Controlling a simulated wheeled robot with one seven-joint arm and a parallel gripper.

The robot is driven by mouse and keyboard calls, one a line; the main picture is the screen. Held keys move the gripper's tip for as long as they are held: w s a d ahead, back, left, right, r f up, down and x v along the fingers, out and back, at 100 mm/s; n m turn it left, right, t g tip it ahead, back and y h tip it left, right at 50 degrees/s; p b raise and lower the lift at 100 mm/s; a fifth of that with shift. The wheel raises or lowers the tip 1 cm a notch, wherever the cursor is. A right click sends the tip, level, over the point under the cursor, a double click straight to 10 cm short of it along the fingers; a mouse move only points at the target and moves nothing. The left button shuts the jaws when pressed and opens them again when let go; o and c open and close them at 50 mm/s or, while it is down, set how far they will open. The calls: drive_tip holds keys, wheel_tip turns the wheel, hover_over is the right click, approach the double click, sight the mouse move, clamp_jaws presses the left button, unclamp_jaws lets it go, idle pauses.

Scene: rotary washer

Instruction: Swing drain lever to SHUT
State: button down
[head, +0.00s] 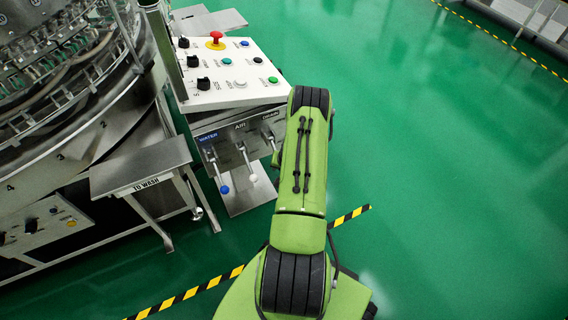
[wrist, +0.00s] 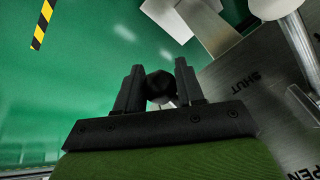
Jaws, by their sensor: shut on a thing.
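The drain lever's black round knob (wrist: 160,88) sits between the two dark fingers of my gripper (wrist: 158,78) in the wrist view. The fingers are shut on it, one on each side. The lever's shaft is hard to make out. The metal lever panel (wrist: 270,110) at the right bears the word SHUT, with part of OPEN at the lower edge. In the head view my green arm hides the drain lever and my gripper. The panel there (head: 228,134) shows labels for WATER, AIR and a third, partly legible one.
The blue-knobbed water lever (head: 221,184) and the white-knobbed air lever (head: 250,172) hang left of my arm. Above them is a button console (head: 228,72) with a red stop button. A TO WASH shelf (head: 140,168) is at left. Green floor at right is clear.

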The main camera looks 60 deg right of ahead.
drive_tip(key=shift+a+f, duration=0.1)
drive_tip(key=shift+a, duration=0.1)
drive_tip(key=c, duration=0.7)
unclamp_jaws()
drive_tip(key=shift+d, duration=0.1)
drive_tip(key=shift+c, duration=0.2)
drive_tip(key=p+v, duration=0.5)
drive_tip(key=v, duration=1.1)
drive_tip(key=shift+w+d, duration=0.1)
drive_tip(key=shift+w, duration=0.05)
